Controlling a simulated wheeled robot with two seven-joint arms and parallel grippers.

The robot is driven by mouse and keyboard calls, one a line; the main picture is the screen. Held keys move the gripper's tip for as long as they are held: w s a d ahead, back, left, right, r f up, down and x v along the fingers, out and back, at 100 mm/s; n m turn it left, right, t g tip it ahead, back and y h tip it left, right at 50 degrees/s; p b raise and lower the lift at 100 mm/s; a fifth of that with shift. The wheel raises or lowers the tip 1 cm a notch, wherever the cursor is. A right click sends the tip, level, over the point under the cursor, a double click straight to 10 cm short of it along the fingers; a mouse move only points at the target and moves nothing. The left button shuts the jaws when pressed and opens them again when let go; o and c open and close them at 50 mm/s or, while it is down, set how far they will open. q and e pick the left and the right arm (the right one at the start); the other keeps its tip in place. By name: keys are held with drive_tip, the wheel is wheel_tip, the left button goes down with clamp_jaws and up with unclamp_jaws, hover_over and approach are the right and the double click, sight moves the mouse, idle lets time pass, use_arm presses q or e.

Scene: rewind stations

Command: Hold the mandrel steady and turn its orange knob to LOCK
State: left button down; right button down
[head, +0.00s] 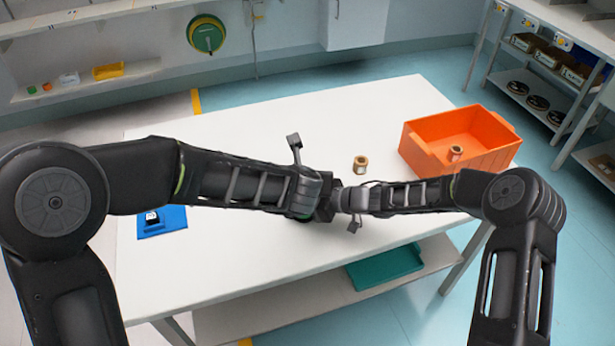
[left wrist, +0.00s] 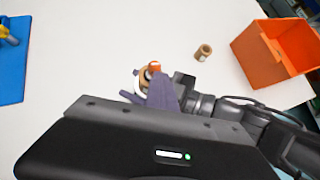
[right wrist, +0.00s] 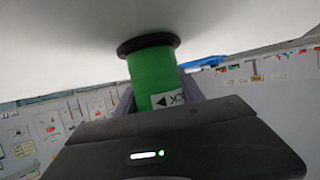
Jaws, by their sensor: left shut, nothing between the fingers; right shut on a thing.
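The mandrel shows in the right wrist view as a green cylinder (right wrist: 155,75) with a black flange at its far end. A white label with an arrow and the letters "CK" is on it. My right gripper (head: 345,200) is shut on this mandrel, purple fingers on either side. In the left wrist view an orange knob (left wrist: 154,68) shows just beyond my left gripper (left wrist: 161,88), beside a brown and white ring. My left gripper is shut and empty, close to the knob; I cannot tell whether it touches.
A brown core (head: 360,163) stands on the white table (head: 250,130). An orange crate (head: 422,150) at the back right holds another core (head: 455,153). A blue tray (head: 172,222) lies at the left. A teal tray (head: 385,268) is on the lower shelf. The table's back is mostly clear.

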use_arm(q)
drive_tip(key=shift+w+n, duration=0.1)
drive_tip(key=shift+n, duration=0.2)
idle(0.6)
drive_tip(key=shift+w+d, duration=0.15)
drive_tip(key=shift+d, duration=0.4)
idle(0.5)
drive_tip(key=shift+w, duration=0.1)
drive_tip(key=shift+w+a, duration=0.4)
drive_tip(key=shift+w, duration=0.35)
drive_tip(key=shift+y, duration=0.3)
drive_tip(key=shift+s, duration=0.1)
drive_tip(key=s+d+r, duration=0.6)
drive_tip(key=s, duration=0.4)
drive_tip(key=shift+r, duration=0.35)
